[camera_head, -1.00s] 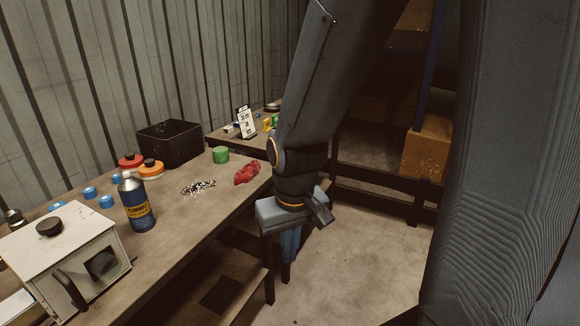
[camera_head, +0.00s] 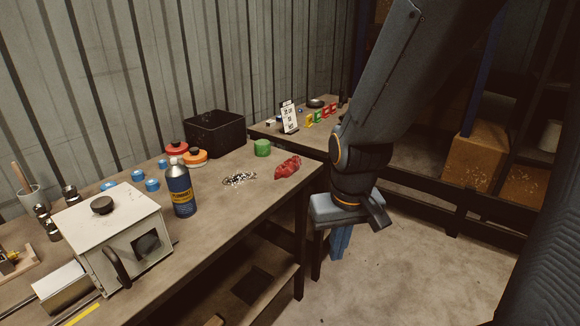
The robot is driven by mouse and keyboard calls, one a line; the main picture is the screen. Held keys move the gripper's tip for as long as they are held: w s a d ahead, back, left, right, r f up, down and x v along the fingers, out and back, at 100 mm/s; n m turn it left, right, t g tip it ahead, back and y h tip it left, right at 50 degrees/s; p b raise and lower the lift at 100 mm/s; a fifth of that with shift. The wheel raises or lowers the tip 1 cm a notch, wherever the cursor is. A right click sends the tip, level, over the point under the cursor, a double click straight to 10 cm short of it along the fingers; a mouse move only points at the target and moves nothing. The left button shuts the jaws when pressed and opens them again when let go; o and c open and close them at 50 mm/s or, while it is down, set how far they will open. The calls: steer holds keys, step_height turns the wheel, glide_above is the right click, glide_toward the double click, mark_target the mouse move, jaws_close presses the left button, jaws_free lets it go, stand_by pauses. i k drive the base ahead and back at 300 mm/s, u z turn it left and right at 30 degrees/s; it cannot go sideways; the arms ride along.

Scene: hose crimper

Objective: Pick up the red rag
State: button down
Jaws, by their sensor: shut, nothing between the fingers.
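The red rag (camera_head: 288,167) lies crumpled on the workbench (camera_head: 226,217), close to its right edge. My gripper (camera_head: 340,244) hangs past that edge, to the right of the rag and lower in the picture. Its blue fingers point down over the floor and are shut with nothing between them. The gripper is apart from the rag. The rag is in plain view, not covered by my arm.
A green round container (camera_head: 262,148), a pile of metal bits (camera_head: 240,179) and a blue bottle (camera_head: 181,190) stand near the rag. A black bin (camera_head: 215,134) is behind. A white machine (camera_head: 113,240) fills the near left. Shelving (camera_head: 430,180) is at the right.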

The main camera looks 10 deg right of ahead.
mark_target(288, 169)
steer(key=z, duration=0.35)
steer(key=i, duration=1.05)
steer(key=u, duration=0.05)
